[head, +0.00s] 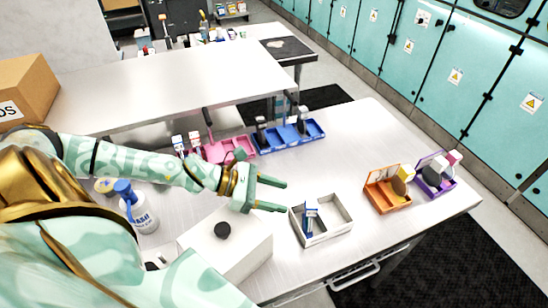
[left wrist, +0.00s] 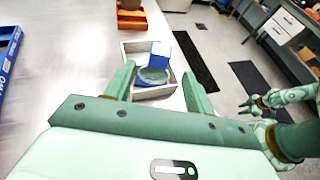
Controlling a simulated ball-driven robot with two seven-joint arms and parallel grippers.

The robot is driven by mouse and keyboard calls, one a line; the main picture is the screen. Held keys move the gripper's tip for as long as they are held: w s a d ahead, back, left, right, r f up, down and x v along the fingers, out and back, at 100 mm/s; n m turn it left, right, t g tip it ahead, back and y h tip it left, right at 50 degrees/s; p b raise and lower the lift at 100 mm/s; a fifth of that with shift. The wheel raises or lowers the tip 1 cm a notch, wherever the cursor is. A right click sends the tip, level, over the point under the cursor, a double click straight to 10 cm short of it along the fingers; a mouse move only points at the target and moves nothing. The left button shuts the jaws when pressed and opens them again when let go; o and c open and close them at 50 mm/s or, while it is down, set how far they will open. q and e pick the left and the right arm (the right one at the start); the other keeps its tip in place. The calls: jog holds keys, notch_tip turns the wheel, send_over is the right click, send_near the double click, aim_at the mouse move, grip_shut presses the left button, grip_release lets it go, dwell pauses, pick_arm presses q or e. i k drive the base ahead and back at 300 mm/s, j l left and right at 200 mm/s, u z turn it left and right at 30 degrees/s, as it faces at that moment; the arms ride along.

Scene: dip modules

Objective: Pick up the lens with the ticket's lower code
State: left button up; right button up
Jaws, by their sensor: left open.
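A pale open-topped tray (head: 340,232) stands on the table and holds a blue-and-white item (head: 310,212). In the left wrist view the tray (left wrist: 167,92) holds a round, clear lens-like disc (left wrist: 152,77) beside a blue block (left wrist: 160,55). I cannot read any code or ticket. My left gripper (head: 286,196) is open and empty, just left of the tray in the head view. In the left wrist view its fingers (left wrist: 158,70) stand apart on either side of the disc. My right gripper (left wrist: 248,106) shows small at the right of that view; its jaws are unclear.
Orange (head: 387,200) and purple (head: 436,188) bins with items stand to the right. Blue (head: 300,137) and pink (head: 222,152) bins stand behind. A white box with a black knob (head: 223,230) and a wash bottle (head: 145,218) are at the left. Bare table lies behind the tray.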

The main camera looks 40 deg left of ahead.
aim_at(430, 176)
jog(key=i+l, duration=0.25)
jog(key=i+l+u, duration=0.15)
jog(key=l, duration=0.25)
jog(key=i+l, duration=0.25)
jog(key=i+l+u, duration=0.1)
jog(key=l, duration=0.35)
jog(key=i, duration=0.1)
